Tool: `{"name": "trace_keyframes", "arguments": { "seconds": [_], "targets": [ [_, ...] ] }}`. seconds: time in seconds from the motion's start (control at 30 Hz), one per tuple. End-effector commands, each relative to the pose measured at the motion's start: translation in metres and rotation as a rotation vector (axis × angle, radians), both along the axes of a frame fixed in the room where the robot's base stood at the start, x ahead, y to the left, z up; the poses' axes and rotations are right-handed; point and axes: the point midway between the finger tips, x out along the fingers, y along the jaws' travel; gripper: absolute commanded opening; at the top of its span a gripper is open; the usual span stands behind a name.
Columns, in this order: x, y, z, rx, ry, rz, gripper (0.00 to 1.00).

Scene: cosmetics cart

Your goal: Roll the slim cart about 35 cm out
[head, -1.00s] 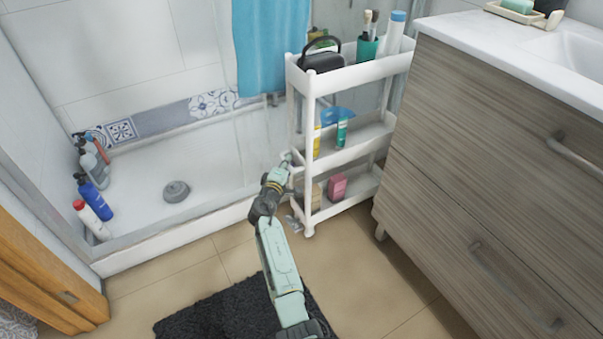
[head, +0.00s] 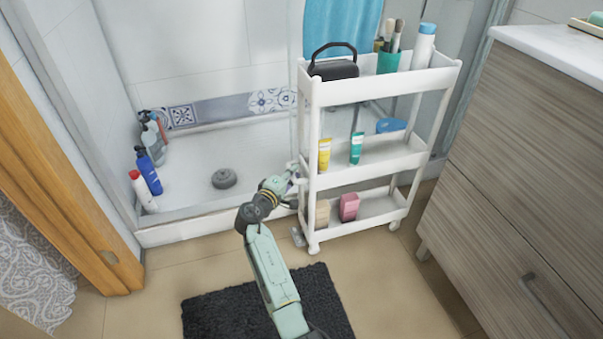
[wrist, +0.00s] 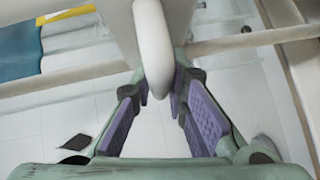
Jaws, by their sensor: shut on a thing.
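The slim white cart (head: 385,90) stands upright on its casters between the shower tray and the wooden vanity. It has three tiers. My gripper (head: 294,180) is at the cart's left end, at about the height between the middle and bottom tiers. In the wrist view my gripper (wrist: 160,105) has its purple finger pads on either side of a rounded white part of the cart (wrist: 152,45) and is shut on it. The exact contact of the pads is partly hidden behind this part.
The shower tray's edge (head: 215,222) runs close behind and left of the cart. The vanity (head: 530,180) stands to the right. A dark mat (head: 330,300) lies on the floor in front. A black bag (head: 335,69), a green brush cup (head: 388,62) and several tubes and boxes stand on the cart.

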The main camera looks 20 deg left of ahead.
Motion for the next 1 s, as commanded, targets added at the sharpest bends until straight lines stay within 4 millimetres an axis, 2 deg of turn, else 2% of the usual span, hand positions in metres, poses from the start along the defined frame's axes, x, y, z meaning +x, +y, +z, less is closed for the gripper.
{"name": "trace_keyframes", "arguments": {
  "seconds": [0.17,0.57,0.6,0.87,1.0],
  "targets": [
    [-0.0052,0.0066,-0.0004,0.002,0.000,0.003,0.00],
    [-0.0061,0.0079,-0.0001,0.002,0.000,0.003,0.00],
    [-0.0061,0.0079,-0.0001,0.002,0.000,0.003,0.16],
    [-0.0056,0.0072,0.0000,0.001,0.000,0.002,0.33],
    [-0.0053,0.0068,0.0000,0.001,0.000,0.002,0.35]
  ]
}}
